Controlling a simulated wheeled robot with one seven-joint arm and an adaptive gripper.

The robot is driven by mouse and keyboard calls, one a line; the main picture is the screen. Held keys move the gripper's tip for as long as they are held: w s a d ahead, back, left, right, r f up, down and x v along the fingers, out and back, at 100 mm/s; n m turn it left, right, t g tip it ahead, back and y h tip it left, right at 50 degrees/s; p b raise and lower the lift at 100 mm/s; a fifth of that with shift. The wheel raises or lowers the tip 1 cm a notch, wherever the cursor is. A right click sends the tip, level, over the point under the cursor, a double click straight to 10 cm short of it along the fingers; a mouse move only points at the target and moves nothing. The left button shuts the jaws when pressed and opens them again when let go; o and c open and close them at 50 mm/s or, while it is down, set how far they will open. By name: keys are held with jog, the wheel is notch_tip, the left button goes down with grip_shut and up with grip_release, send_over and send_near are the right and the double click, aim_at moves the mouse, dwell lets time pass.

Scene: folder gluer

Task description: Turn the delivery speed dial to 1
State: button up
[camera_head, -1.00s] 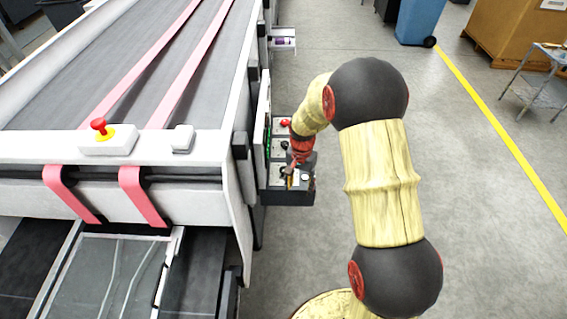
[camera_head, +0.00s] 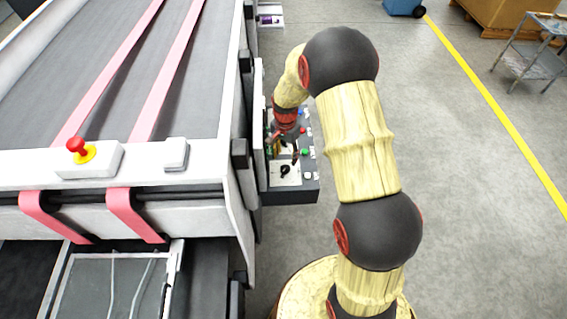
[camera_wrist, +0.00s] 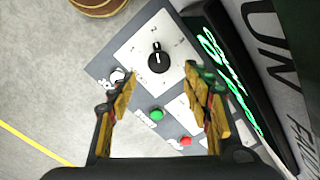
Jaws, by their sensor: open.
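A black round dial (camera_wrist: 158,58) with a white pointer mark sits on a white plate (camera_wrist: 130,50) with printed numbers, too small to read surely. Its pointer points towards the top of the wrist view. My gripper (camera_wrist: 160,80) is open and empty; its yellow fingers stand apart, with the dial ahead between their tips and no contact visible. In the head view my gripper (camera_head: 292,148) is over the control panel (camera_head: 290,197) on the machine's side. A black dial (camera_head: 285,170) shows on the panel's near plate, in front of the gripper. I cannot read which dial is labelled delivery speed.
A green button (camera_wrist: 156,114), a red button (camera_wrist: 185,141) and a silver switch (camera_wrist: 117,76) are close to the fingers. A black display with green writing (camera_wrist: 225,75) stands along the panel. The machine's white side frame (camera_head: 233,180) is left of the arm; open floor is right.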

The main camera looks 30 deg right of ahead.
aim_at(285, 168)
notch_tip(285, 168, down, 7)
jog(key=shift+r+p, duration=0.1)
jog(key=shift+p, duration=0.35)
jog(key=shift+s, duration=0.1)
jog(key=shift+c, duration=0.7)
jog(key=c, duration=1)
